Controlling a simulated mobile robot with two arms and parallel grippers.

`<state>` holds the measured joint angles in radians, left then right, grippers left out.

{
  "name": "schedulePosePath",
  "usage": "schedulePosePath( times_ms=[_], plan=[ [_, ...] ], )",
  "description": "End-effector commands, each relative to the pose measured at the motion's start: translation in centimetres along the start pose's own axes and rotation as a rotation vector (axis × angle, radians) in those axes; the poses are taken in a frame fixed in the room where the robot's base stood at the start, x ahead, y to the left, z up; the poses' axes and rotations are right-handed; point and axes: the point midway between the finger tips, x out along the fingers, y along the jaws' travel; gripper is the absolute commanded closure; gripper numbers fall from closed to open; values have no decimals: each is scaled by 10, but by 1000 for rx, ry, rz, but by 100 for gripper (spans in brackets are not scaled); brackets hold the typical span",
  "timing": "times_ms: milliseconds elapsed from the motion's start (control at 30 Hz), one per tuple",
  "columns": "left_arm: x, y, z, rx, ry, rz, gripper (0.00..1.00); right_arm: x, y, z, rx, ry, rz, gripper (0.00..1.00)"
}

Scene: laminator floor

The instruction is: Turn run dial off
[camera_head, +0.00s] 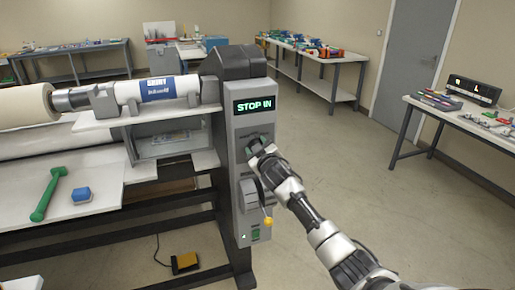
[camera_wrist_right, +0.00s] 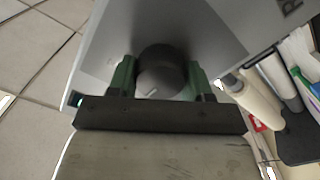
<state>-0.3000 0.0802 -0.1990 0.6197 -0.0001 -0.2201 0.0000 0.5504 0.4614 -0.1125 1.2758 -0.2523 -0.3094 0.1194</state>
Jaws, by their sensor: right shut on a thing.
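The laminator's grey control panel (camera_head: 250,190) stands upright in the middle of the head view. My right gripper (camera_head: 257,145) is at the panel's upper part, below the display. In the right wrist view a dark round dial (camera_wrist_right: 161,75) with a short light mark sits between the two green fingers of the gripper (camera_wrist_right: 160,80). The fingers are shut on its sides. In the head view the gripper hides most of the dial. My left gripper is not in view.
Below the dial the panel has a lever with a yellow knob (camera_head: 267,221). A yellow foot pedal (camera_head: 185,262) is on the floor. The floor right of the panel is clear.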

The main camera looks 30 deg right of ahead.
Motion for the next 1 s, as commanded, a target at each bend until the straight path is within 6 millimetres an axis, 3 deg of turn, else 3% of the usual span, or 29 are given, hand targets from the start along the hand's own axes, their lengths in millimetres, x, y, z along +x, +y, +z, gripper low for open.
schedulePosePath(
  times_ms=[467,500,633,1000],
  plan=[
    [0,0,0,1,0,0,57,0,-1,1,-16,-2,-1,74],
    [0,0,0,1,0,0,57,0,-1,1,-16,-2,-1,47],
    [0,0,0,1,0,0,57,0,-1,1,-16,-2,-1,27],
    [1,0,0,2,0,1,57,-3,0,1,-15,-1,0,24]
  ],
)
